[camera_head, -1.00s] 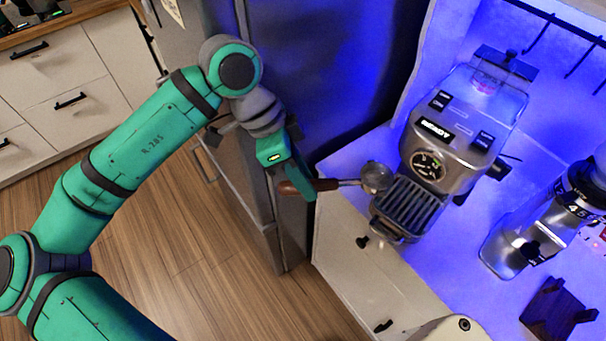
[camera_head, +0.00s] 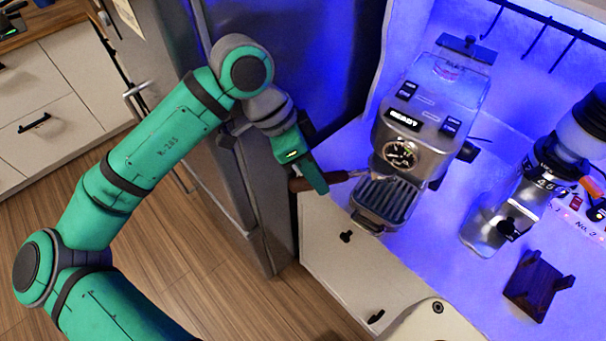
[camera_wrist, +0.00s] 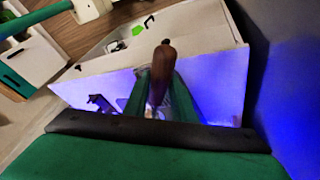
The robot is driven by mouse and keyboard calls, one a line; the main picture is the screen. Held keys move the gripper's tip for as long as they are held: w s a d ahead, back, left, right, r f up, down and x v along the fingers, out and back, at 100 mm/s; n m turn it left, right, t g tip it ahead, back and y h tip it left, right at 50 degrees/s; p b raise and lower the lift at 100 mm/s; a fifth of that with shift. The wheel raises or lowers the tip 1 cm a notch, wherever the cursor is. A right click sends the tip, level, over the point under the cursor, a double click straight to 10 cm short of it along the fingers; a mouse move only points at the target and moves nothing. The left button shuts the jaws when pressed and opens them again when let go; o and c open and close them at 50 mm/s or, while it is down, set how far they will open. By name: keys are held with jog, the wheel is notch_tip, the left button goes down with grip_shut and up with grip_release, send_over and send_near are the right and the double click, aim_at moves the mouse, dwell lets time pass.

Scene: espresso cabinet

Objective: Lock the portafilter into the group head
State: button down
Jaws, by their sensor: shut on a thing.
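My gripper (camera_head: 313,178) is shut on the brown handle of the portafilter (camera_head: 333,177) at the left of the espresso machine. The portafilter's metal neck points right, and its basket end is at the machine's left front, mostly hidden under the body. The silver espresso machine (camera_head: 428,125) has a round gauge on its front. The group head is under that front and cannot be seen, so I cannot tell whether the portafilter touches it. In the wrist view, the brown handle (camera_wrist: 161,72) stands between my green fingers (camera_wrist: 160,100).
The slatted drip tray (camera_head: 385,200) lies just below the portafilter. A grinder (camera_head: 490,225) and a dark wooden stand (camera_head: 537,285) are on the counter to the right. The fridge (camera_head: 275,100) is close behind my arm. Open floor lies to the left.

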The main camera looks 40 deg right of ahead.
aim_at(338, 172)
jog(key=shift+s+d, duration=0.3)
jog(key=shift+d, duration=0.35)
jog(key=shift+s+d, duration=0.35)
jog(key=shift+d, duration=0.35)
jog(key=shift+s+d, duration=0.3)
jog(key=shift+d, duration=0.35)
jog(key=shift+r, duration=1.7)
jog(key=shift+s, duration=0.1)
dwell(0.5)
jog(key=shift+s+a+n+t+h, duration=0.15)
jog(key=shift+s+a+n, duration=0.1)
jog(key=shift+s+n, duration=0.2)
jog(key=shift+s+a+n+t+h, duration=0.15)
jog(key=shift+s+a+n, duration=0.05)
jog(key=shift+s+n, duration=0.2)
jog(key=shift+s+a+n+t+h, duration=0.15)
jog(key=shift+s+n+t, duration=0.05)
jog(key=shift+s+n, duration=0.45)
jog(key=shift+s+a+n+t+h, duration=0.2)
jog(key=shift+s+n, duration=0.2)
jog(key=shift+s, duration=0.3)
jog(key=shift+s, duration=0.15)
jog(key=shift+s+d+n+t, duration=0.1)
jog(key=shift+s+n+t, duration=0.3)
jog(key=shift+s+n, duration=0.6)
jog(key=shift+s+d+n+t, duration=0.1)
jog(key=shift+s+n+t, duration=0.3)
jog(key=shift+s+n, duration=0.55)
